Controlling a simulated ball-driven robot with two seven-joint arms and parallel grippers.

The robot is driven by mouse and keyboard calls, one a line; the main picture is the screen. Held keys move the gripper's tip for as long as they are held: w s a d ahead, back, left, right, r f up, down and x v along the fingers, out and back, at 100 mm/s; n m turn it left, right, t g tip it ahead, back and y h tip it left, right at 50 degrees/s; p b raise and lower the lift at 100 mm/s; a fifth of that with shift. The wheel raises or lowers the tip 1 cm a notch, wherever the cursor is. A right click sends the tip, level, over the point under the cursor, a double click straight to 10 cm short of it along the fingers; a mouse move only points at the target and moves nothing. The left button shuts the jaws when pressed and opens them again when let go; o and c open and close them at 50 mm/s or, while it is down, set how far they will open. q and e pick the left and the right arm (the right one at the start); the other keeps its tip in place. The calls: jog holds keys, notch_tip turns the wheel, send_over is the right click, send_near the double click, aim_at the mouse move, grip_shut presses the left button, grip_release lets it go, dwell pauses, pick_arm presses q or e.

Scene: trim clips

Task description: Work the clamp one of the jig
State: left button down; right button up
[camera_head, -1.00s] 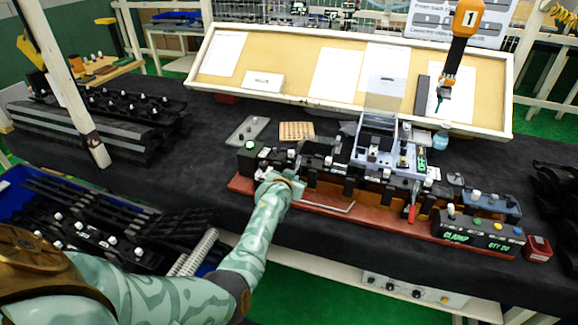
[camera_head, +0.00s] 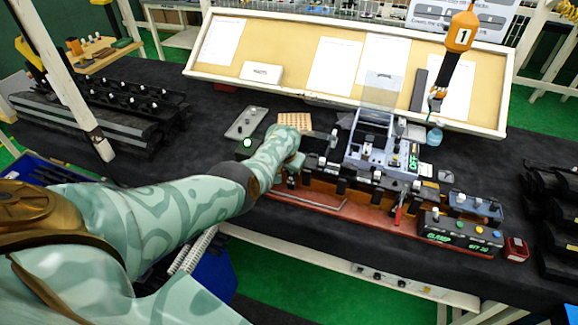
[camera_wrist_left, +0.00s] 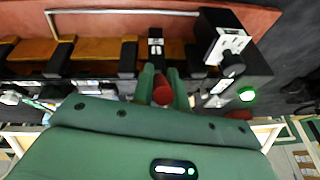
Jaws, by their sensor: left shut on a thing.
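The jig is a long fixture on a red base (camera_head: 325,207) with a row of dark clips on orange-brown blocks, along the bench's front edge. My left gripper (camera_head: 296,163) is over the jig's left part in the head view, and my arm and hand hide much of that end. In the left wrist view my left gripper (camera_wrist_left: 164,82) has its two green fingers shut on a red clamp handle (camera_wrist_left: 162,93). The rest of this clamp is hidden by the hand. Another red lever (camera_head: 398,215) stands at the jig's right part. My right gripper is not in view.
A control box (camera_head: 460,232) reading CLAMP stands at the right end, beside a small red box (camera_head: 515,248). A green lamp (camera_wrist_left: 248,95) glows near the jig's end. A grey-blue device (camera_head: 382,150) with a clear lid stands behind. A yellow-orange tool (camera_head: 462,30) hangs above.

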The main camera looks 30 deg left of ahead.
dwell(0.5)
pick_arm(q)
jog(key=c, duration=1.4)
grip_release()
jog(key=shift+w, duration=0.1)
jog(key=p+v, duration=0.7)
jog(key=p, duration=0.1)
jog(key=shift+w+r, duration=0.2)
jog(key=shift+r, duration=0.15)
jog(key=p+v, duration=0.3)
jog(key=v, duration=0.5)
jog(key=shift+s+r, duration=0.25)
jog(key=shift+r, duration=0.05)
